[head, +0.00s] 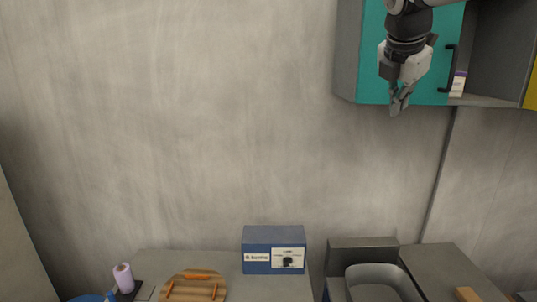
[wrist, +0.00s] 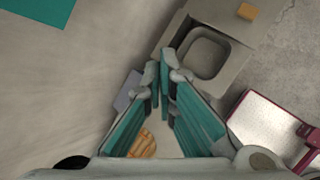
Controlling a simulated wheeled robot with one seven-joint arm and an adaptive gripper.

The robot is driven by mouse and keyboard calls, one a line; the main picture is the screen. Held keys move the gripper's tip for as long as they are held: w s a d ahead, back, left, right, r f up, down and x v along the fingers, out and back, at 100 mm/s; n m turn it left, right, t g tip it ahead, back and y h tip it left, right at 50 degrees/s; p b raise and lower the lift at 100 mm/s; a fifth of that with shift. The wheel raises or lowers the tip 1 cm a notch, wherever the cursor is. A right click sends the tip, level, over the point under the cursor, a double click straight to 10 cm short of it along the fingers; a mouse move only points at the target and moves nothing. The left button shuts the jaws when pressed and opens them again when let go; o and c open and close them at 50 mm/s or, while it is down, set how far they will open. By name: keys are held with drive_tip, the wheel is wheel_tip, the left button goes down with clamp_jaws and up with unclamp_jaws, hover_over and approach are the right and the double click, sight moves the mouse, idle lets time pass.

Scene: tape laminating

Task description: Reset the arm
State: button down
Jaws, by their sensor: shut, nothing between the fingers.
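My gripper (head: 398,103) hangs high at the upper right of the head view, in front of the teal door of the wall cabinet (head: 370,60). Its fingers point down and are closed together with nothing between them. In the wrist view the closed fingertips (wrist: 163,75) show at the middle, above the counter far below. The gripper touches nothing that I can see.
The cabinet's right part is open, with a small white and purple box (head: 458,84) inside. Below, a blue box (head: 274,250), a round wooden board (head: 194,287), a purple cylinder (head: 124,278) and a grey sink (head: 378,280) line the counter. The wall between is bare.

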drive_tip(key=s+a+f+m+y, duration=0.1)
drive_tip(key=s+a+f+m, duration=0.2)
drive_tip(key=s+f+m, duration=0.3)
drive_tip(key=s+a+f+m+y+b, duration=0.1)
drive_tip(key=s+a+f+m, duration=0.2)
drive_tip(key=s+f+m, duration=0.4)
drive_tip(key=s+a+f+m+y+b, duration=0.1)
drive_tip(key=s+a+f+m, duration=0.2)
drive_tip(key=s+f+m, duration=0.4)
drive_tip(key=s+m, duration=0.3)
drive_tip(key=s, duration=0.6)
drive_tip(key=shift+s+g+y, duration=0.2)
drive_tip(key=shift+g+y, duration=0.1)
drive_tip(key=shift+g, duration=0.1)
